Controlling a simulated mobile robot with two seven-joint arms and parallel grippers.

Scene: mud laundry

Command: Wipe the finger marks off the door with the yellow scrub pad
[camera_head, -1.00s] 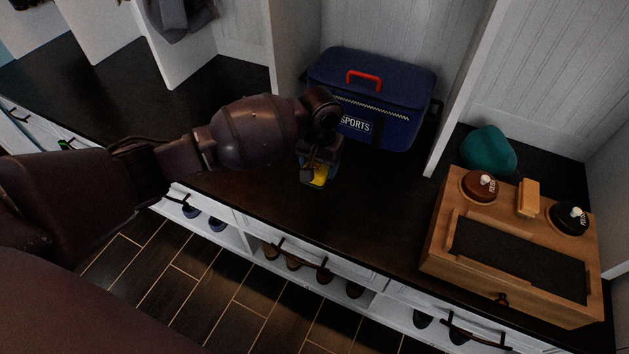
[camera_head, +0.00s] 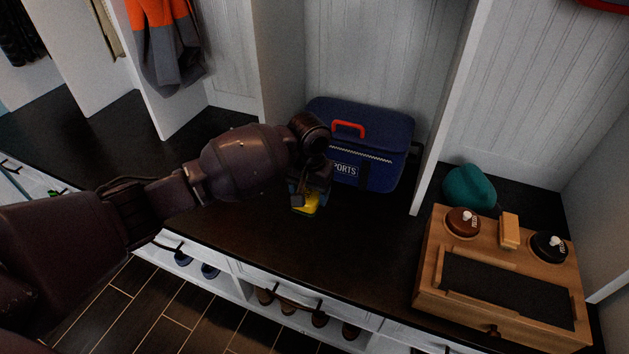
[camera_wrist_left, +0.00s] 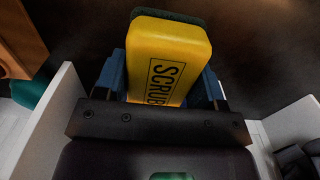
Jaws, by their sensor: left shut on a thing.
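The yellow scrub pad (camera_wrist_left: 168,55) is held in my left gripper (camera_wrist_left: 165,88), its "SCRUB" lettering showing and a dark green layer along its far side in the left wrist view. In the head view the pad (camera_head: 311,203) shows as a small yellow patch below my left gripper (camera_head: 305,197), over the dark bench top, in front of the blue bag. The blue fingers sit on both sides of the pad. I see no door and no finger marks in these views. My right gripper is not in view.
A blue sports bag (camera_head: 372,130) with a red handle stands behind the gripper. A wooden shoe-shine box (camera_head: 428,291) and a teal hat (camera_head: 468,187) are at the right. White dividers (camera_head: 447,110) split the bench. The middle of the bench top (camera_head: 345,235) is clear.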

